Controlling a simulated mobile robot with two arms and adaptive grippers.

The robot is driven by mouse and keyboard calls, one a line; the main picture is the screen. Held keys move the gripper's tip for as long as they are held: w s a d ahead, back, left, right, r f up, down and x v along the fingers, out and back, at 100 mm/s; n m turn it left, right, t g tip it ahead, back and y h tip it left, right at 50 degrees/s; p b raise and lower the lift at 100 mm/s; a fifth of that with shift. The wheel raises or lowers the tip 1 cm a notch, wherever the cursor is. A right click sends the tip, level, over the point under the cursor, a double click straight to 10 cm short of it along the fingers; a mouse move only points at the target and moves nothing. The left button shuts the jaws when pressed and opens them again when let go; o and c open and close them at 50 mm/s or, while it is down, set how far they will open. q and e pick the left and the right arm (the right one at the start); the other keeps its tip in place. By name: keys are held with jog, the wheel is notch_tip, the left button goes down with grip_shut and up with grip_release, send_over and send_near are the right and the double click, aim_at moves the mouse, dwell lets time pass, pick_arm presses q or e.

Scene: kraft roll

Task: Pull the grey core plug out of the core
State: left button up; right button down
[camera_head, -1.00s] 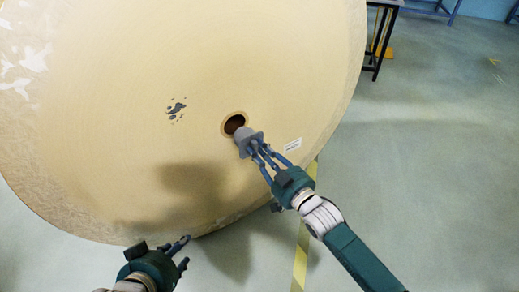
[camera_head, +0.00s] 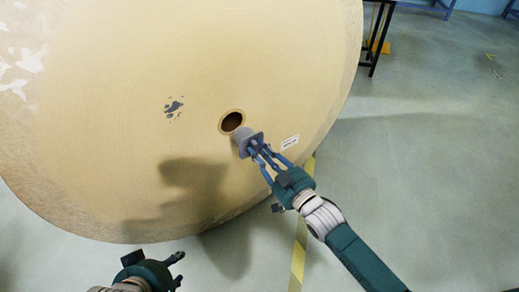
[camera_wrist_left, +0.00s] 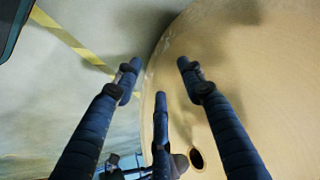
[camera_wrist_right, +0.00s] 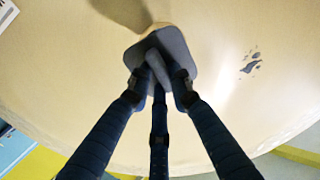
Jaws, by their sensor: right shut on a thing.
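The grey core plug (camera_head: 242,137) is a short cylinder with a square flange. It stands out in front of the roll face, just below and right of the dark core hole (camera_head: 232,121), which shows open. My right gripper (camera_head: 258,152) is shut on the plug's handle; the right wrist view shows its fingers around the handle, below the grey flange (camera_wrist_right: 172,47). Whether the plug's far end is clear of the core's lower rim is hard to tell. My left gripper (camera_head: 178,269) is open and empty at the bottom left. The core hole (camera_wrist_left: 196,158) also shows in the left wrist view.
A dark-legged table (camera_head: 377,40) stands behind. The floor at right is clear.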

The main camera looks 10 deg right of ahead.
jog(key=shift+s+d, duration=0.2)
jog(key=shift+s, duration=0.2)
pick_arm(q)
jog(key=s+a+f+g+p, duration=0.1)
jog(key=s+g, duration=0.1)
jog(key=s, duration=0.4)
jog(key=shift+s+a+f+g+y, duration=0.15)
jog(key=shift+a+f+g+y, duration=0.15)
jog(key=shift+a+f+g, duration=0.1)
pick_arm(e)
jog(key=shift+s+d, duration=0.25)
jog(key=shift+s, duration=0.2)
jog(key=shift+a+r, duration=0.1)
